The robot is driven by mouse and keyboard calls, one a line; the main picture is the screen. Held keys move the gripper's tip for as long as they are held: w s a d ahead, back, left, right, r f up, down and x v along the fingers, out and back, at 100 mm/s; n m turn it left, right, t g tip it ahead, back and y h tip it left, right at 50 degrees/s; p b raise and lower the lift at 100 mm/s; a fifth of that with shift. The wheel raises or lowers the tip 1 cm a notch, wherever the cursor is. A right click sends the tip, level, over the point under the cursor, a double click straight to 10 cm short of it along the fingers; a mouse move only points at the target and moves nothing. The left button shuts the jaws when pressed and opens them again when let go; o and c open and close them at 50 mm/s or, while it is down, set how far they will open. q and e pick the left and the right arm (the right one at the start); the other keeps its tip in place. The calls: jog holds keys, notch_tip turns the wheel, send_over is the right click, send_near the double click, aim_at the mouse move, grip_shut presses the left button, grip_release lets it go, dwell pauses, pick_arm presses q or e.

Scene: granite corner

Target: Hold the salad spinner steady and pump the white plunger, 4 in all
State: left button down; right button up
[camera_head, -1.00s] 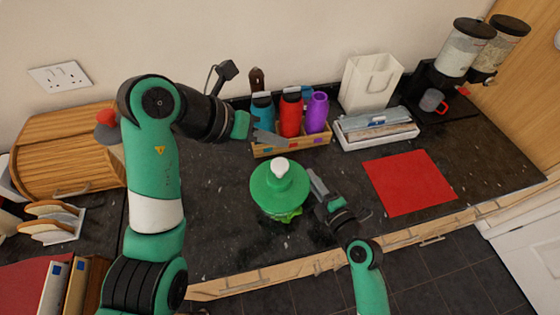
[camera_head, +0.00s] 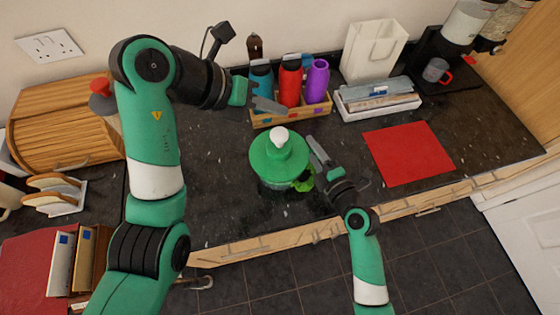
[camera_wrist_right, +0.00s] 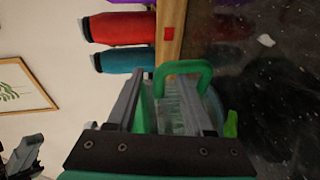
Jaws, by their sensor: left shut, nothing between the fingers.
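The salad spinner has a green lid (camera_head: 262,156) and a white plunger (camera_head: 279,136) standing on top at its centre. It is on the dark counter in the head view. A bright green part (camera_head: 304,181) shows at its lower right side. My left gripper (camera_head: 268,106) is shut and empty, behind and above the plunger, apart from it. My right gripper (camera_head: 316,152) is at the spinner's right side. In the right wrist view its fingers (camera_wrist_right: 160,85) stand apart, with a green loop (camera_wrist_right: 184,67) and clear bowl wall close to them; contact is unclear.
A wooden caddy (camera_head: 300,115) with blue, red and purple bottles stands just behind the spinner. A white tray (camera_head: 378,104) and a red mat (camera_head: 408,153) lie to the right. The counter's front edge is close to the spinner. Bare counter shows left of it.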

jog(key=shift+s+d, duration=0.1)
jog(key=v, duration=1.1)
jog(key=shift+s, duration=0.4)
jog(key=shift+d, duration=0.1)
